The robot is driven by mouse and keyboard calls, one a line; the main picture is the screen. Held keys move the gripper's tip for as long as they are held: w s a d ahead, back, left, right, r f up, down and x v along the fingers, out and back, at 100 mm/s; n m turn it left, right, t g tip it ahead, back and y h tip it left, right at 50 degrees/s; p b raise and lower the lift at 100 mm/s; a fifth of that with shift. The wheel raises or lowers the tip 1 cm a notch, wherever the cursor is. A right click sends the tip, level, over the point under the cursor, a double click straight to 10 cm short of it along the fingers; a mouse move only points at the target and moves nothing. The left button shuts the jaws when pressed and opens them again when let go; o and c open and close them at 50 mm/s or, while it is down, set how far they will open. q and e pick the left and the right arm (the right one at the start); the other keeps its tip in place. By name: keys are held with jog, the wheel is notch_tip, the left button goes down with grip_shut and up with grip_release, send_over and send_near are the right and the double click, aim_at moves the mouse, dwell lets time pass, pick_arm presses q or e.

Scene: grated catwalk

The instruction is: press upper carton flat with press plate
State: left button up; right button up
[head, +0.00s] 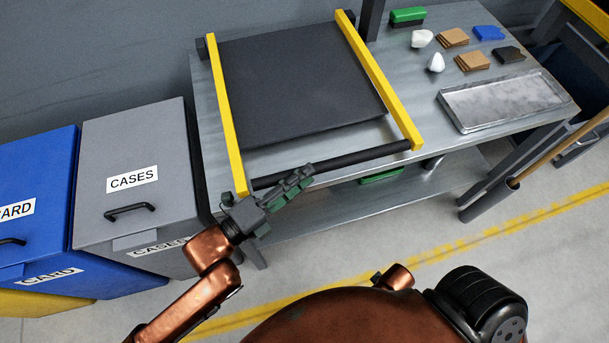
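The press plate (295,80) is a dark flat slab lying level between two yellow side rails (226,110) on the metal bench. A black bar (350,160) runs across the front between the rail ends. No carton shows under the plate; anything there is hidden. My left gripper (308,176) is at the bench's front edge, its fingers pointing up and right across the left part of the bar. I cannot tell whether the fingers touch the bar or whether they are shut. My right gripper is not in view.
A shallow metal tray (457,114) lies on the bench's right, below small brown stacks (453,37), white lumps (435,62) and a green block (407,15). A grey CASES bin (135,205) and a blue CARD bin (40,200) stand left. A lower shelf (330,212) lies beneath.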

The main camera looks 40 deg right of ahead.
pick_arm(q)
jog(key=a, duration=0.8)
jog(key=shift+s+f, duration=0.15)
jog(key=shift+s, duration=0.1)
dwell(0.4)
